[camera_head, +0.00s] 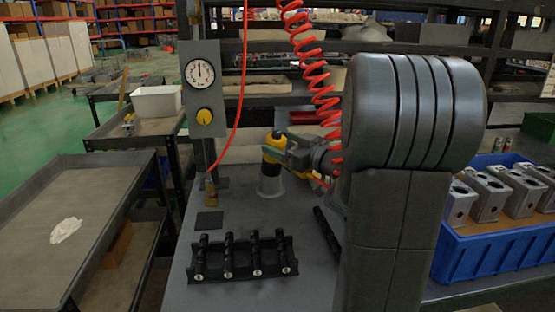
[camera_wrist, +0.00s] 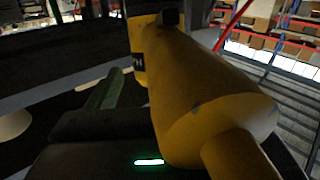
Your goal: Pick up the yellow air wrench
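The yellow air wrench (camera_head: 272,152) stands near the back of the grey workbench (camera_head: 270,215) in the head view, its yellow part above a grey lower part. A red coiled hose (camera_head: 316,75) hangs down close beside it. My gripper (camera_head: 290,152) is at the wrench from the right, and my arm hides part of that area. In the wrist view the wrench (camera_wrist: 195,85) is very close and fills the middle and right. Dark gripper parts (camera_wrist: 110,130) with a green light show at lower left. I cannot see both fingertips or whether they press on the wrench.
A black rack (camera_head: 243,260) with several dark cylindrical pieces lies at the bench front. A blue crate (camera_head: 500,250) of metal valve blocks stands on the right. A gauge panel (camera_head: 203,88) rises at the back left. Grey carts (camera_head: 85,215) stand left of the bench.

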